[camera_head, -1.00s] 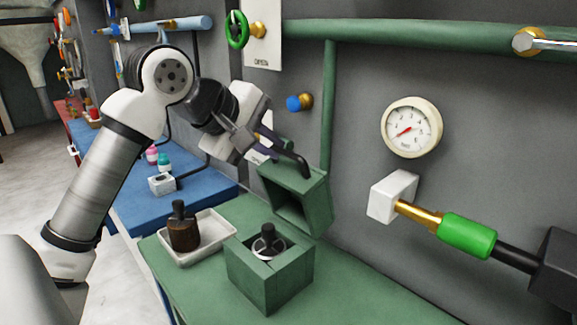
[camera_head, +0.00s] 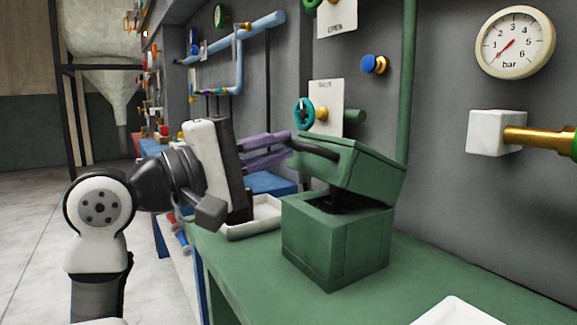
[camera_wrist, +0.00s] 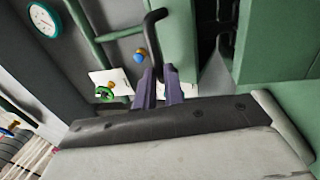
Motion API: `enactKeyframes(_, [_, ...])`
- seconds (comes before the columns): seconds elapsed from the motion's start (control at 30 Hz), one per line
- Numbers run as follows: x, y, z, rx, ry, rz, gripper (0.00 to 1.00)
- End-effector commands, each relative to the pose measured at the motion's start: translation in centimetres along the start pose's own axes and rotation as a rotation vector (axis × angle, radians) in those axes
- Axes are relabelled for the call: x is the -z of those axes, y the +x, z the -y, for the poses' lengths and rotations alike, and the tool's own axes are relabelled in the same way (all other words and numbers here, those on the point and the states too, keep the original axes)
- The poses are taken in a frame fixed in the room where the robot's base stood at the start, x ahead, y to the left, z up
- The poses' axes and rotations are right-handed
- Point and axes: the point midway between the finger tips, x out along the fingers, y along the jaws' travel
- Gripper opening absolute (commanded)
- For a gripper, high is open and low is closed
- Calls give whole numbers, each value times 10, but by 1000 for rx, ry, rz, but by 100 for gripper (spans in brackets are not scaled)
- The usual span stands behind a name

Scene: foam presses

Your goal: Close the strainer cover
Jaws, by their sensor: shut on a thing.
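The green strainer box (camera_head: 336,240) stands on the green bench. Its hinged green cover (camera_head: 352,166) is tilted over the box, partly lowered, with a dark gap between cover and rim on the near side. My gripper (camera_head: 290,146) is at the left of the cover, its purple fingers shut on the cover's dark bent handle (camera_head: 318,148). In the wrist view the purple fingers (camera_wrist: 168,84) are around the dark handle (camera_wrist: 153,45), with green surfaces of the strainer to the right. The inside of the box is mostly hidden.
A white tray (camera_head: 252,222) sits behind my gripper, left of the box. A white object (camera_head: 458,312) shows at the front right of the bench (camera_head: 262,270). A pressure gauge (camera_head: 515,44) and a white block with brass pipe (camera_head: 497,133) are on the wall.

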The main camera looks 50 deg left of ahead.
Motion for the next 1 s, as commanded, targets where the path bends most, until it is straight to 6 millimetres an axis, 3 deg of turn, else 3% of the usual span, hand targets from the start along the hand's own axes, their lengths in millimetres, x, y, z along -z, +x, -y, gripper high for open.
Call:
enactKeyframes(0.03, [1,-7,18,-44,-2,-1,0])
enactKeyframes(0.4, [0,-23,56,-296,-2,-4,0])
enactKeyframes(1.0, [0,-25,74,-280,-1,-3,0])
